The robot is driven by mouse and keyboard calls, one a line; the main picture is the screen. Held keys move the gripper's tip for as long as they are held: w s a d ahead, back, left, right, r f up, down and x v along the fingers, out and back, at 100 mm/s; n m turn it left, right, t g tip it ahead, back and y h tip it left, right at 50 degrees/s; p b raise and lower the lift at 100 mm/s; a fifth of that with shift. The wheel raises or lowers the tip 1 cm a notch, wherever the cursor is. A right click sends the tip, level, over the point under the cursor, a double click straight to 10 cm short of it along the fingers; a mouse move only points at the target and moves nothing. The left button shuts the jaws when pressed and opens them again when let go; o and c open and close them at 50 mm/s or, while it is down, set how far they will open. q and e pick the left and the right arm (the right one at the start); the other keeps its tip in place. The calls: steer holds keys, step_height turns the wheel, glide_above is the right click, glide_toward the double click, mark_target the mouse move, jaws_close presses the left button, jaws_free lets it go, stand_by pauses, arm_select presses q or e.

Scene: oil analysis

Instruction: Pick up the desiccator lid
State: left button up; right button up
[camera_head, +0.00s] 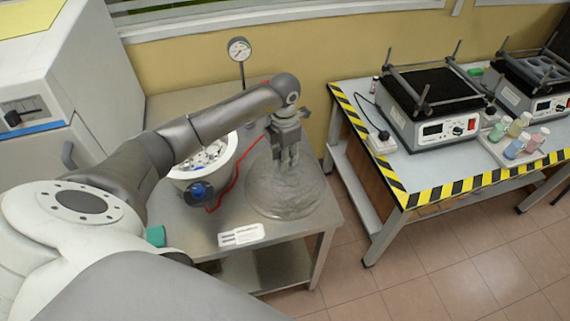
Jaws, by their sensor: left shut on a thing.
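The desiccator lid (283,200) is a clear, domed glass piece on the right part of the small steel table. My left gripper (287,160) points down over it and is shut on its top knob, which the fingers mostly hide. The lid appears to be at table height; I cannot tell whether it touches the surface. The open desiccator bowl (232,160), white-rimmed with small items inside, stands to the left of the lid, partly behind my left arm. My right gripper is not in view.
A pressure gauge (239,50) on a stand rises behind the bowl, and a red hose (236,178) runs beside it. A white label (241,235) lies at the table's front edge. To the right, past a floor gap, a striped-edge table (403,170) holds shaker machines and bottles.

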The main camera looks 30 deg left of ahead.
arm_select(q)
jaws_close()
steer(key=shift+w+r, duration=0.1)
steer(key=shift+r, duration=0.05)
